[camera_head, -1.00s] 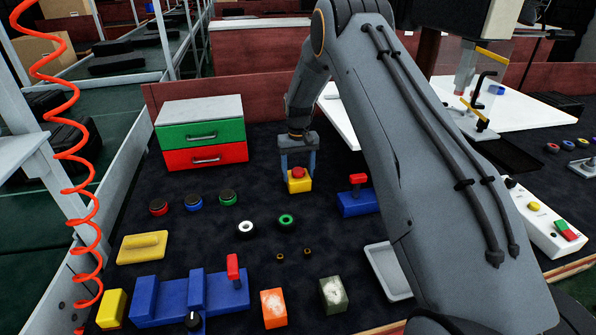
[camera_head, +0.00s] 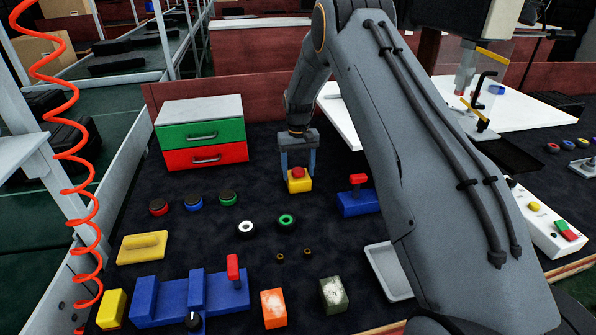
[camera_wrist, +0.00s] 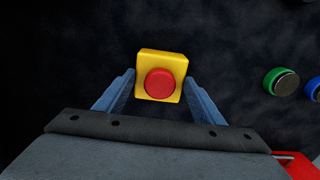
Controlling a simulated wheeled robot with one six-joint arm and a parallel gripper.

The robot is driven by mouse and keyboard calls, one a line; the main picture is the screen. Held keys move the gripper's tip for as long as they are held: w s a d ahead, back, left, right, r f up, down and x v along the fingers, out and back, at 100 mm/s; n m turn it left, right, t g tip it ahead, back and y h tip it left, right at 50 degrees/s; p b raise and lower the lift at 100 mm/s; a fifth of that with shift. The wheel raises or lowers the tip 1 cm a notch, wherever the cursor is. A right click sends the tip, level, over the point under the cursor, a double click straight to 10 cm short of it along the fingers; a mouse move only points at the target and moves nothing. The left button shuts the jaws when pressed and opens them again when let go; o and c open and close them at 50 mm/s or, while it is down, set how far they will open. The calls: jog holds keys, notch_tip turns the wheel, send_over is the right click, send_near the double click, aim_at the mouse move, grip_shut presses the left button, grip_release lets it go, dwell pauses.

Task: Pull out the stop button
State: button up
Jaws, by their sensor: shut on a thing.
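The stop button is a red round button (camera_head: 298,172) on a small yellow box (camera_head: 299,185), standing on the dark table in front of the drawer unit. In the wrist view the red cap (camera_wrist: 160,83) sits on the face of the yellow box (camera_wrist: 162,58). My gripper (camera_head: 298,176) reaches down over it, with one finger at each side of the box. In the wrist view my gripper's (camera_wrist: 159,86) fingertips lie along the left and right sides of the box, shut on it. The exact contact is hard to see.
A drawer unit (camera_head: 203,145) with green and red drawers stands behind left. A blue block with a red lever (camera_head: 358,197) is close on the right. Round dark buttons (camera_head: 194,202) and two rings (camera_head: 287,221) lie to the left and front.

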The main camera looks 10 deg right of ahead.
jog(key=shift+w+r, duration=0.2)
jog(key=shift+r, duration=0.3)
jog(key=shift+w+r, duration=0.15)
jog(key=shift+r, duration=0.3)
jog(key=shift+s+r, duration=0.1)
jog(key=shift+s, duration=0.05)
jog(key=c, duration=0.7)
jog(key=shift+o, duration=0.2)
jog(key=shift+f, duration=0.2)
jog(key=shift+s+r, duration=0.2)
jog(key=o, duration=2.2)
jog(key=shift+r, duration=0.2)
